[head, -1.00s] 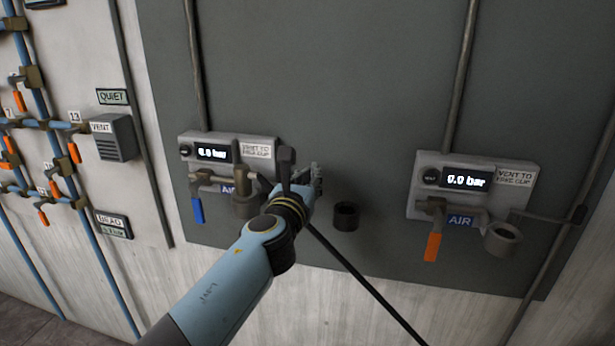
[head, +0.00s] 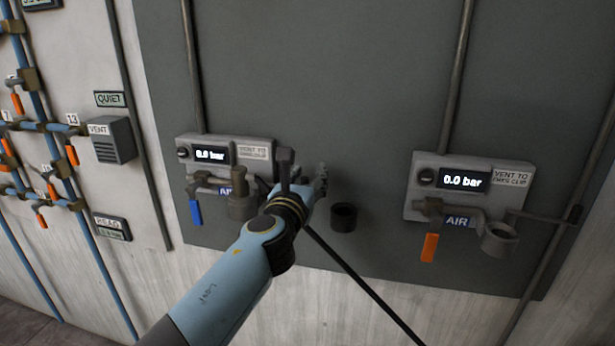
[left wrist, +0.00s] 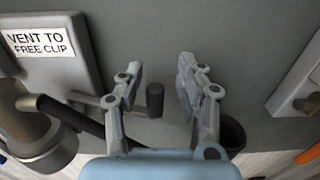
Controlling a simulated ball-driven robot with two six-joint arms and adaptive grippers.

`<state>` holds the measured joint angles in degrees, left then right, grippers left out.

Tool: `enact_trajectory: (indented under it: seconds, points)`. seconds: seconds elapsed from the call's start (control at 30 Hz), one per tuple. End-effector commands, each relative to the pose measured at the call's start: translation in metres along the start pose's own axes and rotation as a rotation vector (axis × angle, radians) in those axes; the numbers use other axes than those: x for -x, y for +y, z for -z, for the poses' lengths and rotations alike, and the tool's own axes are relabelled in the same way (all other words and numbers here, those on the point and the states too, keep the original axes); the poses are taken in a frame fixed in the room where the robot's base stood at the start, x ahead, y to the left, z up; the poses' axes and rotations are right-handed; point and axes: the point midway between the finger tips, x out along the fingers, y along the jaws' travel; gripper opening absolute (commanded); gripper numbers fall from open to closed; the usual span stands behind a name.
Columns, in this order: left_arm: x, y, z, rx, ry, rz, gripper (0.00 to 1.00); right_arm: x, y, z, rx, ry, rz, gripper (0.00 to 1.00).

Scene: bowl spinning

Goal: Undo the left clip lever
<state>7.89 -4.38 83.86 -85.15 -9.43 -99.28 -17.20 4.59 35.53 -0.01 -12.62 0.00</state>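The left clip lever (left wrist: 90,99) is a thin rod running right from the left coupling (head: 242,207), ending in a dark round grip (left wrist: 154,98). In the left wrist view the grip stands between the two fingers of my left gripper (left wrist: 160,85), nearer the left finger, with gaps visible on both sides. The fingers are spread and hold nothing. In the head view my left gripper (head: 320,182) is at the right edge of the left station (head: 225,150), and its wrist hides the lever. My right gripper is not in view.
A black hose (head: 360,280) runs down right from behind my left wrist. An empty dark cup (head: 343,216) is on the panel just right of my gripper. The right station (head: 465,185) has a similar lever and orange handle (head: 430,247).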

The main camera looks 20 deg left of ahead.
Motion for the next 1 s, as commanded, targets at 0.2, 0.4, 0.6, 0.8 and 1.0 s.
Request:
enact_trajectory:
  seconds: [0.2, 0.4, 0.6, 0.8, 1.0]
  points:
    - [0.0, 0.001, 0.001, -0.001, 0.002, -0.001, 0.4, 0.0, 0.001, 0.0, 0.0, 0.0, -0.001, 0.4]
    - [0.014, 0.001, 0.003, 0.001, 0.004, -0.001, 0.4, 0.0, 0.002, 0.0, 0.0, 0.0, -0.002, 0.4]
    - [0.057, 0.001, 0.003, 0.002, 0.005, -0.001, 0.4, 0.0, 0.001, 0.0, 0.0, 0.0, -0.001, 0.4]
    - [0.098, 0.001, 0.002, 0.001, 0.004, -0.001, 0.4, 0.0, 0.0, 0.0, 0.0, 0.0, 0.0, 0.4]
    - [0.118, 0.0, 0.001, 0.001, 0.002, 0.0, 0.4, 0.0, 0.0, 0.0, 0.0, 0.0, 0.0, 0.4]
